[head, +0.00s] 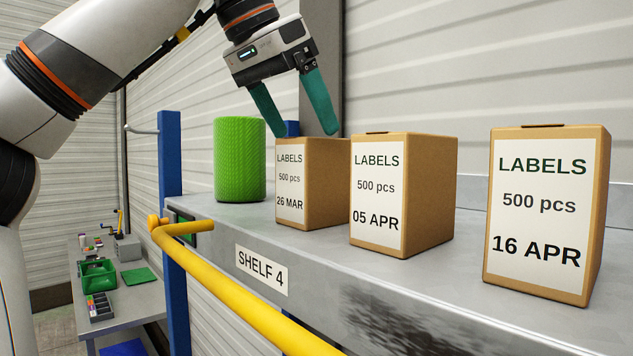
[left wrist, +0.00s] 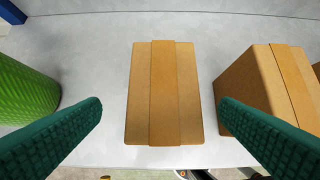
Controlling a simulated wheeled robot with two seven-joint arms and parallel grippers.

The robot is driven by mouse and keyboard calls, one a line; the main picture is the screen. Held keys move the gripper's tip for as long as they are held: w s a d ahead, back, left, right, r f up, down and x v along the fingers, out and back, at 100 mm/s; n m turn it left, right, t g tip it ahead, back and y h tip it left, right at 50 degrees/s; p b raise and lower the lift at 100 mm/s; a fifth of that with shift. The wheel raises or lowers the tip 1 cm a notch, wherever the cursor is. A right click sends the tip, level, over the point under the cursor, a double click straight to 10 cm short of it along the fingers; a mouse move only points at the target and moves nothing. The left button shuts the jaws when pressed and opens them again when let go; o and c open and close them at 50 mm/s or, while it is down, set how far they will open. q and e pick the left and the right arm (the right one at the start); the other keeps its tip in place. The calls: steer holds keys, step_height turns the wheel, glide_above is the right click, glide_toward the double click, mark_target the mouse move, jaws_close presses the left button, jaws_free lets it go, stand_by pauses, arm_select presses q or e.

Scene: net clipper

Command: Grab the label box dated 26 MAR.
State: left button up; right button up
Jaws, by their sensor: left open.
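The label box dated 26 MAR (head: 315,185) is a brown carton with a white label, upright on the shelf. It is the leftmost of the three boxes in the head view. My left gripper (head: 307,134) is open above it, fingers pointing down, with the fingertips around the height of its top. In the left wrist view the box's taped top (left wrist: 165,95) lies between the two green fingers (left wrist: 160,112), with a gap on each side. The box's far side is hidden. My right gripper is not in view.
The 05 APR box (head: 430,190) stands close to the right, and the 16 APR box (head: 590,220) farther right. A green cylinder (head: 240,160) stands close to the left. All are on the grey shelf (head: 330,250). A yellow rail (head: 230,295) runs along its front.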

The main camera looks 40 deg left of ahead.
mark_target(325, 159)
arm_select(q)
steer(key=x, duration=0.4)
steer(key=p+x, duration=0.1)
steer(key=x, duration=0.1)
steer(key=shift+w+d, duration=0.3)
steer(key=shift+w, duration=0.1)
steer(key=shift+w+a+f, duration=0.25)
steer(key=shift+w+f, duration=0.05)
steer(key=shift+f, duration=0.2)
steer(key=shift+d+r, duration=0.1)
steer(key=shift+d, duration=0.15)
steer(key=c, duration=0.6)
steer(key=shift+a, duration=0.1)
steer(key=c, duration=0.7)
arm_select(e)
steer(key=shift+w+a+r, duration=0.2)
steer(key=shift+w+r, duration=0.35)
arm_select(q)
steer(key=shift+r, duration=0.1)
